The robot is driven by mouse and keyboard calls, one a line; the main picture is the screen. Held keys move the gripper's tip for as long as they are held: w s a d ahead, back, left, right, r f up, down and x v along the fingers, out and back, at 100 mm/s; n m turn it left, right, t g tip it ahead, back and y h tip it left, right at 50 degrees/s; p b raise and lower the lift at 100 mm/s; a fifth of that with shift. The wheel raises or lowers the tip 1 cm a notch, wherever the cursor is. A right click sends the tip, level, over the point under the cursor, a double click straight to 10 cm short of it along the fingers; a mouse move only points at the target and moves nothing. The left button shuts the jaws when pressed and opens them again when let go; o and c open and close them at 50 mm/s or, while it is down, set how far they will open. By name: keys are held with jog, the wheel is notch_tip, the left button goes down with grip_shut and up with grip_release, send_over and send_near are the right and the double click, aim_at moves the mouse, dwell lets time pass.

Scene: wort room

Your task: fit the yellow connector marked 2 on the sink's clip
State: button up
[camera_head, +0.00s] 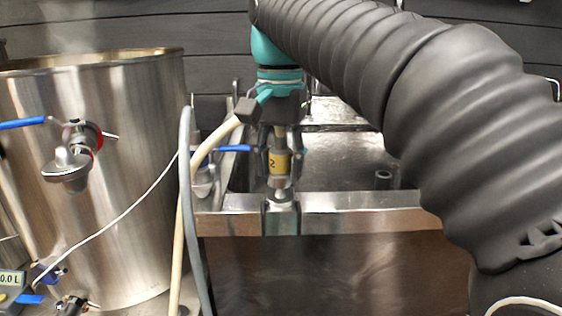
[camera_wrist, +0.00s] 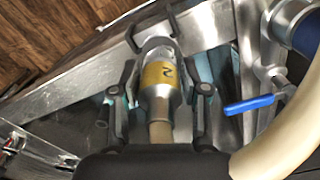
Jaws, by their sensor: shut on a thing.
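The yellow connector marked 2 (camera_head: 279,162) is a metal fitting with a yellow band, joined to a pale hose. It also shows in the wrist view (camera_wrist: 158,75). My gripper (camera_head: 278,158) is shut on it, with a finger on either side, and holds it above the sink's front rim. The sink's clip (camera_head: 281,218) is on that rim, directly below the connector in the head view. In the wrist view the clip's dark fork (camera_wrist: 150,28) is at the connector's front end. I cannot tell whether the connector touches the clip or sits in it.
A large steel kettle (camera_head: 110,200) with a blue-handled valve stands at left. Pale and grey hoses hang between it and the sink (camera_head: 360,203). Another blue-handled valve (camera_wrist: 250,105) is close to the right of my gripper in the wrist view. The wooden floor (camera_wrist: 40,35) is clear.

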jog(key=shift+f+b, duration=0.75)
jog(key=shift+f, duration=0.45)
jog(key=o, duration=1.3)
jog(key=shift+o, duration=0.2)
jog(key=shift+r, duration=0.15)
